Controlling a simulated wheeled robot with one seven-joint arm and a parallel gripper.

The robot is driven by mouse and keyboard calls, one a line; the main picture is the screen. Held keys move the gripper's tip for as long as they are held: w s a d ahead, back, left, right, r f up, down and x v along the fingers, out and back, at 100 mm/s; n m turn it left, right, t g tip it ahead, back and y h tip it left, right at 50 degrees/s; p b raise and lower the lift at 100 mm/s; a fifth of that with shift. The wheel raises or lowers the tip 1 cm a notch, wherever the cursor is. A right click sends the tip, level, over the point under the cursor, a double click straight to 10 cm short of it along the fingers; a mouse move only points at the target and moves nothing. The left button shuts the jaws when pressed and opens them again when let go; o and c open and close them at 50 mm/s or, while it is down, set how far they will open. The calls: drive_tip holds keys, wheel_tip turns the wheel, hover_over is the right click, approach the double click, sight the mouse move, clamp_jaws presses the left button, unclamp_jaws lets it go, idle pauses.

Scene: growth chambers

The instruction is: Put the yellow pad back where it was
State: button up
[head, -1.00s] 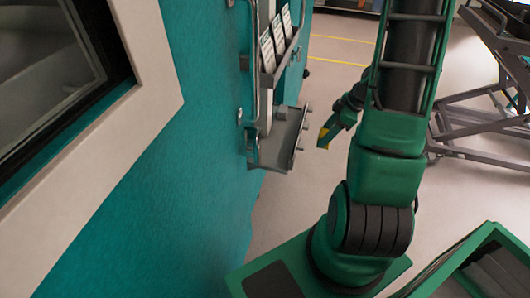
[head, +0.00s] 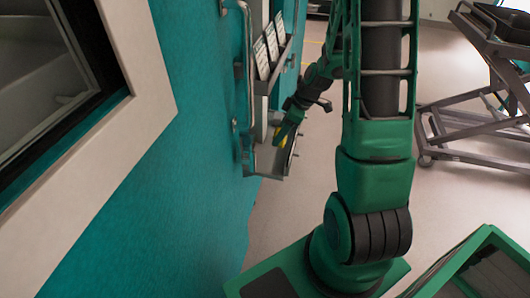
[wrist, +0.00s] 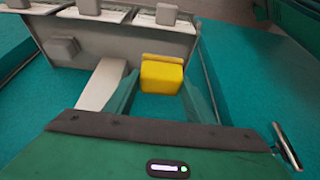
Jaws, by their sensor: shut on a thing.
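The yellow pad (wrist: 161,76) is a small block between the two fingers of my gripper (wrist: 160,92) in the wrist view. My gripper is shut on it. In the head view the pad (head: 283,140) shows as a small yellow patch at my gripper (head: 287,133), over or in front of the small grey wall shelf (head: 268,172). My gripper and arm hide part of that shelf. I cannot tell whether the pad touches it. In the wrist view a grey panel (wrist: 125,45) with several small grey blocks lies beyond the pad.
A grey rack holding several white cards (head: 268,50) hangs on the teal wall (head: 195,140) above the shelf. A metal handle (head: 247,80) stands close on the left of my gripper. A grey cart (head: 475,125) stands at the right. The floor between is open.

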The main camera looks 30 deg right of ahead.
drive_tip(key=w+a, duration=0.4)
wheel_tip(320, 180, down, 11)
drive_tip(key=shift+s+d, duration=0.1)
drive_tip(key=shift+f, duration=0.25)
drive_tip(key=o, duration=1)
drive_tip(key=shift+r, duration=0.15)
